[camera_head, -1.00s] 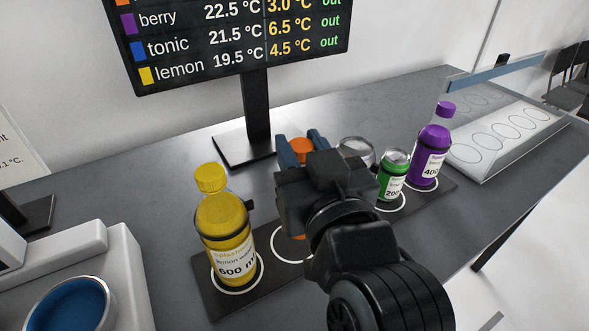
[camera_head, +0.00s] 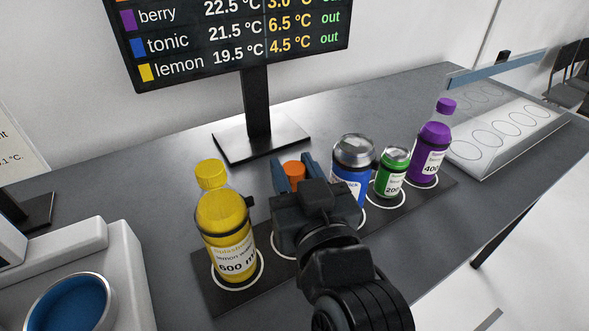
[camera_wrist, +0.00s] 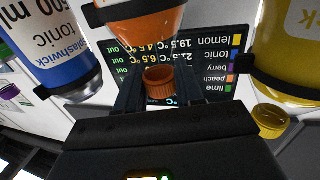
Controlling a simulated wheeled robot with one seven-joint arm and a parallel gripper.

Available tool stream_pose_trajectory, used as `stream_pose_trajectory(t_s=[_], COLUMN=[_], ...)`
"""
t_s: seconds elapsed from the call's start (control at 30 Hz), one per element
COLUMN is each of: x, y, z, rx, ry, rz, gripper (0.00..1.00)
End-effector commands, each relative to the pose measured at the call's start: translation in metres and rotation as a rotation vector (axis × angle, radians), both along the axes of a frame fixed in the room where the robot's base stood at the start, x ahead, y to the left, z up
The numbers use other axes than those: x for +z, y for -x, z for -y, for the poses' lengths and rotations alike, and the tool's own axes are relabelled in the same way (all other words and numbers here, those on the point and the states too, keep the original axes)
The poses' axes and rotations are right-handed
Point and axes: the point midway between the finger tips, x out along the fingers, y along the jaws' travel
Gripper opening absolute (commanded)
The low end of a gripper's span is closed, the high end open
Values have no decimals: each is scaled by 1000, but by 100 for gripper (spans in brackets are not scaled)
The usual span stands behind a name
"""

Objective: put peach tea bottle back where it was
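The peach tea bottle shows as an orange cap (camera_head: 294,170) between the blue fingertips of my gripper (camera_head: 295,175) in the head view. Most of its body is hidden behind my gripper. In the wrist view the orange bottle (camera_wrist: 143,22) and its cap lie between the two fingers (camera_wrist: 160,92), which look closed on it. It is over the dark ringed mat (camera_head: 209,297), in the row between the yellow lemon bottle (camera_head: 225,222) and the blue tonic can (camera_head: 351,180). Its base is hidden, so I cannot tell whether it touches the mat.
A green can (camera_head: 392,172) and a purple berry bottle (camera_head: 431,150) stand farther right on the mat. The temperature screen's stand (camera_head: 257,140) is behind. A tray with circles (camera_head: 505,130) stands at right, and a device with a blue round top (camera_head: 68,308) at front left.

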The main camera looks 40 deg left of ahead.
Motion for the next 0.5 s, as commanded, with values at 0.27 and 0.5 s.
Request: stream_pose_trajectory(t_s=[0.27, 0.5], x=[0, 3], y=[0, 0], z=[0, 0], rx=[0, 0], ry=[1, 1], rz=[-1, -1], gripper=[59, 59])
